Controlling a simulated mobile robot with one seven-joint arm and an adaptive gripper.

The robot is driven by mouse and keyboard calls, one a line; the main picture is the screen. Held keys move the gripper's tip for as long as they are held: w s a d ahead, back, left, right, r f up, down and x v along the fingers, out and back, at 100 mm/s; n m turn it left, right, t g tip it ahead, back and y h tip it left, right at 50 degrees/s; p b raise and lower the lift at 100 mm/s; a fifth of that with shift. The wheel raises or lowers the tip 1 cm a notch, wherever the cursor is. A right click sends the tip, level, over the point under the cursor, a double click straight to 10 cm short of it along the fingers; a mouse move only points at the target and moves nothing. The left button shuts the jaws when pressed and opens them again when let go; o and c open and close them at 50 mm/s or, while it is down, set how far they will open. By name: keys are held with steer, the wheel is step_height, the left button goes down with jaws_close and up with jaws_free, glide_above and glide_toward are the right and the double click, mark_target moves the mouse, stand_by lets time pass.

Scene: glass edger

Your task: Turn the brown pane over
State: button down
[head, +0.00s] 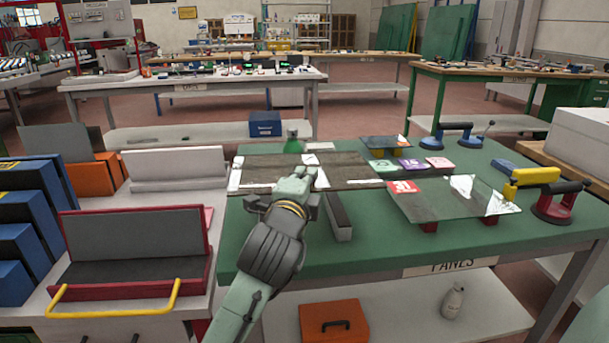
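A flat dark brownish pane (345,172), which looks like the brown pane, lies toward the back left of the green table marked PANES (370,238). White patches show along its left end and near its middle. My gripper (301,176) is above the pane's near part in this view, and my arm comes up from the bottom of the picture. My wrist and gripper hide part of the pane's near edge. I cannot tell whether the fingers touch the pane or whether they are apart.
A clear pane (440,203) rests on red blocks at the right, and a smaller pane (383,142) lies behind. Suction lifters, blue (455,137) and red-yellow (550,195), stand nearby. A green bottle (293,143) is behind my gripper. A dark bar (338,215) lies in front.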

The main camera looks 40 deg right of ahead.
steer(key=f+b, duration=0.2)
steer(key=f, duration=0.1)
steer(key=f+b, duration=0.6)
steer(key=f, duration=0.1)
steer(key=shift+s+a, duration=0.25)
steer(key=shift+s, duration=0.15)
steer(key=shift+f+b, duration=0.5)
steer(key=shift+b, duration=0.05)
stand_by(0.5)
steer(key=c, duration=2.3)
jaws_free()
steer(key=o, duration=0.6)
steer(key=shift+f, duration=0.1)
